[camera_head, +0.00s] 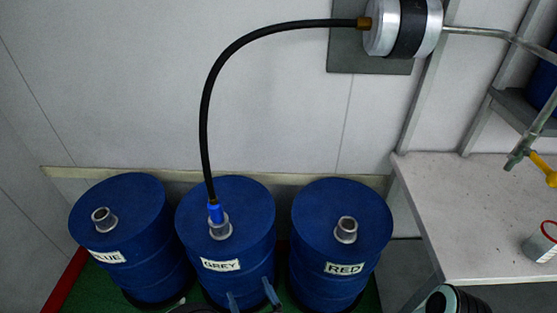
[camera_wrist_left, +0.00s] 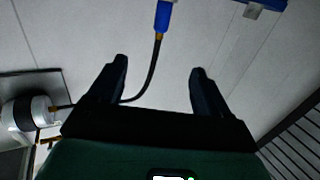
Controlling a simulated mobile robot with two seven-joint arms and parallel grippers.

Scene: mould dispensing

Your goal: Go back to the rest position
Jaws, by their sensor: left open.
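My left gripper (camera_head: 251,291) shows at the bottom of the head view, in front of the GREY drum (camera_head: 255,200). Its two fingers are apart with nothing between them. In the left wrist view the open fingers (camera_wrist_left: 159,68) show against the pale wall. The black hose (camera_head: 205,110) runs from the pump down to a blue nozzle (camera_head: 215,213), which sits upright in the GREY drum's opening. The nozzle also shows beyond the fingers in the left wrist view (camera_wrist_left: 163,18), apart from them. My right gripper is not in view.
The BLUE drum (camera_head: 130,205) and RED drum (camera_head: 325,205) stand either side, with open necks. The silver pump (camera_head: 430,25) is on the wall.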

